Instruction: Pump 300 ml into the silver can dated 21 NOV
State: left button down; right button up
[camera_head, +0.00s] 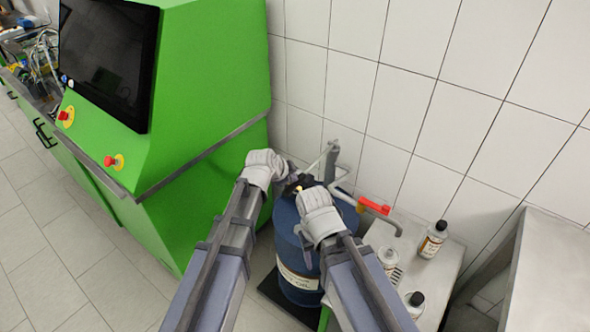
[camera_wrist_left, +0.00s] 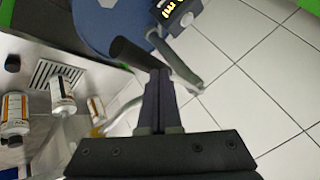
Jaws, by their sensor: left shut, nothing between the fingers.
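A blue barrel (camera_head: 297,245) with a pale label stands against the tiled wall. Its top shows in the left wrist view (camera_wrist_left: 112,28), beside a dark meter (camera_wrist_left: 181,14) with yellow digits, partly cut off. A red handle (camera_head: 374,206) with a grey spout reaches from the barrel over a metal table. Several bottle-like cans with dark caps stand there, one at the back (camera_head: 433,239), one nearer (camera_head: 414,302); their dates are unreadable. My left gripper (camera_head: 288,184) is at the barrel top; its fingers (camera_wrist_left: 160,72) are shut and empty. My right gripper's fingers are hidden behind its wrist.
A green testbench (camera_head: 215,75) with a dark screen (camera_head: 108,58) and red buttons stands left of the barrel. A drain grate (camera_wrist_left: 55,74) is set into the metal table. A grey bench (camera_head: 550,265) is at the right. Floor at the left is clear.

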pick_arm(q)
jog(key=shift+w+d+r+p, duration=0.1)
jog(key=shift+r+p, duration=1)
jog(key=shift+r, duration=0.15)
jog(key=shift+w+d+r+p, duration=0.1)
jog(key=shift+r+p, duration=1)
jog(key=shift+r, duration=0.1)
jog(key=r+p, duration=0.5)
jog(key=shift+w+d, duration=0.1)
jog(key=shift+w, duration=0.1)
jog(key=s+a+f+n+g+y+b, duration=0.1)
jog(key=s+f+n+g, duration=0.1)
jog(key=s, duration=0.6)
jog(key=s+a+f+n+g+y, duration=0.2)
jog(key=s+n, duration=0.3)
jog(key=s, duration=0.4)
jog(key=s+a+f+n+g+y+b, duration=0.1)
jog(key=s+a+f+n+g+y, duration=0.1)
jog(key=s, duration=0.7)
jog(key=shift+a+f+n+g+b, duration=0.25)
jog(key=shift+f+n+g, duration=0.5)
jog(key=shift+n, duration=0.45)
